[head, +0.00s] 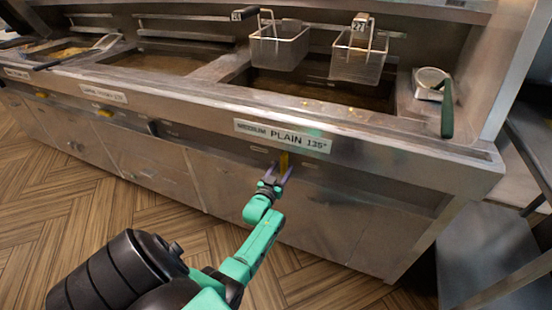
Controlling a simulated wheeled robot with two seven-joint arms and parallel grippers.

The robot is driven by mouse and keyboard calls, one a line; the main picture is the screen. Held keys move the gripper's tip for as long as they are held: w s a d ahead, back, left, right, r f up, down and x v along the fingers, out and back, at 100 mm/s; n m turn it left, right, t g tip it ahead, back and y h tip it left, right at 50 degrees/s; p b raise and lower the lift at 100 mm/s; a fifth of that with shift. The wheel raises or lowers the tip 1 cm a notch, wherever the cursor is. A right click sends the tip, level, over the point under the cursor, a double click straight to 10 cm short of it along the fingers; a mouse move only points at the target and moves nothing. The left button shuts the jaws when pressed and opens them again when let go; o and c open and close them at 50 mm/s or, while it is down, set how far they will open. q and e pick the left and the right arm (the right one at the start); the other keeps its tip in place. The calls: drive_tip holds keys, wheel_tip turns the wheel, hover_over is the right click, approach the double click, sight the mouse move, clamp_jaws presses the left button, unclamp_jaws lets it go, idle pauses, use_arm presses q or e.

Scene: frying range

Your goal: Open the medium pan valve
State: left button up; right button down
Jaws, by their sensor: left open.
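The medium pan valve is a small yellow handle (284,162) on the fryer front, just below the label "MEDIUM PLAIN 135°" (283,136). It stands upright in the head view. My left gripper (281,172) is at this handle with its jaws open, one finger on either side of it. I cannot tell whether the fingers touch it. The medium pan (300,88) lies above the label, with two wire baskets (279,47) hanging over it. My right gripper is not in view.
Other yellow handles (104,113) sit along the fryer front to the left. A skimmer with a green handle (447,108) rests on the right of the counter. A metal shelf unit (490,250) stands at the right. Wooden floor (90,215) is clear in front.

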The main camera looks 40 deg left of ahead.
use_arm(q)
drive_tip(key=p+v, duration=0.2)
drive_tip(key=v, duration=1.2)
drive_tip(key=s+d+f+m+g+h+p, duration=0.2)
drive_tip(key=s+d+f+g+h, duration=0.25)
drive_tip(key=f, duration=0.65)
drive_tip(key=s+d+f+m+g+h+p, duration=0.15)
drive_tip(key=s+d+f+g, duration=0.25)
drive_tip(key=s+d+f, duration=0.45)
drive_tip(key=s+f+m+g+p, duration=0.1)
drive_tip(key=s+f+g, duration=0.2)
drive_tip(key=s, duration=0.6)
drive_tip(key=s+f+m+g+p, duration=0.1)
drive_tip(key=s+f+g, duration=0.3)
drive_tip(key=s+f, duration=0.3)
drive_tip(key=s, duration=0.3)
drive_tip(key=shift+f, duration=0.25)
drive_tip(key=shift+d+m+g, duration=0.1)
drive_tip(key=shift+m+g, duration=0.15)
